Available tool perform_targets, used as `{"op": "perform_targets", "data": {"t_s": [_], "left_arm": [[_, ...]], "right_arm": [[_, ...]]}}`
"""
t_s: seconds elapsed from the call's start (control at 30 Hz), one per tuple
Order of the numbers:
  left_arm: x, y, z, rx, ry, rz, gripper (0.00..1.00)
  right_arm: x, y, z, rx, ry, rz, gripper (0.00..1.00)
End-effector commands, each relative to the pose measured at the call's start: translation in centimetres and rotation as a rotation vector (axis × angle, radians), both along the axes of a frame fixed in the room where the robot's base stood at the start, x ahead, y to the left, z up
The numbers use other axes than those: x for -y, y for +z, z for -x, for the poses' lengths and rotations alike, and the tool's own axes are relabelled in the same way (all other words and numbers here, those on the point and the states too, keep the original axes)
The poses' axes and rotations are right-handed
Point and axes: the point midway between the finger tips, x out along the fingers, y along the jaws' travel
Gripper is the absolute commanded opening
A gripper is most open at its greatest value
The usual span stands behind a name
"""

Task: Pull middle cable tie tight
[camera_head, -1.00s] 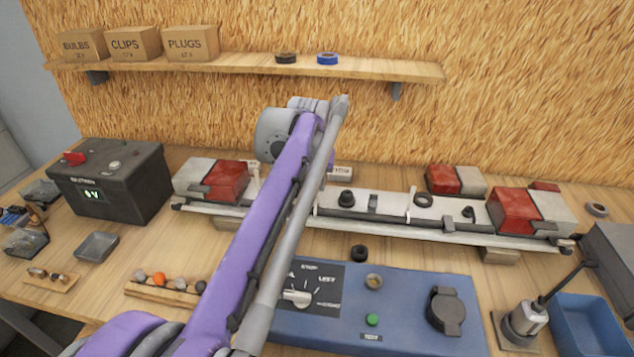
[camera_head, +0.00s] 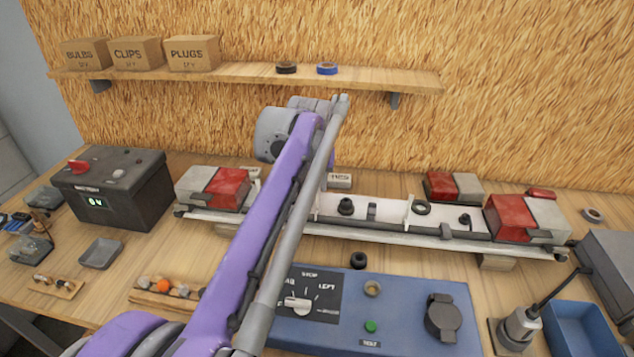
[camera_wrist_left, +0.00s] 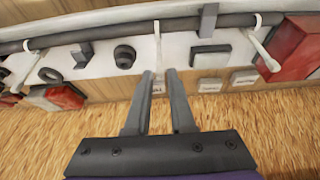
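In the left wrist view the middle cable tie (camera_wrist_left: 157,42) is a thin white strap at the dark cable (camera_wrist_left: 110,33), its tail pointing towards my fingers. My left gripper (camera_wrist_left: 161,74) has its two grey fingers apart with a narrow gap, at the end of this tail. I see no clear contact. Another white tie (camera_wrist_left: 262,48) is at the right, and one (camera_wrist_left: 24,58) at the far left. In the head view my own purple arm hides the left gripper and part of the trailer frame (camera_head: 390,234). My right gripper is out of view.
Red-and-white lamps (camera_head: 520,218) sit at both ends of the frame. A black grommet (camera_wrist_left: 125,56) and clips are near the middle tie. In front stands a blue test box (camera_head: 410,290); a battery (camera_head: 115,190) is at the left. A shelf (camera_head: 240,80) hangs behind.

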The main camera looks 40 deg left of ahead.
Motion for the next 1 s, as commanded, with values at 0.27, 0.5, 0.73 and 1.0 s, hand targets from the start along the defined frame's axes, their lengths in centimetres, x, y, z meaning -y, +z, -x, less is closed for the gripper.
{"op": "perform_targets", "data": {"t_s": [0.27,0.5,0.73,1.0], "left_arm": [[0.0,0.0,0.0,0.0,0.0,0.0,0.44],[0.1,0.8,0.3,0.0,0.0,0.0,0.44],[1.0,4.8,1.7,0.0,0.0,0.0,0.44],[1.8,9.0,3.2,0.0,0.0,0.0,0.44]], "right_arm": [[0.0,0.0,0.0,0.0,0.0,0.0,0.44],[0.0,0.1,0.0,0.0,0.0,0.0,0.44],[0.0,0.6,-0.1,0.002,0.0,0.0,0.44],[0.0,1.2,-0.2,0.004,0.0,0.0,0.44]]}}
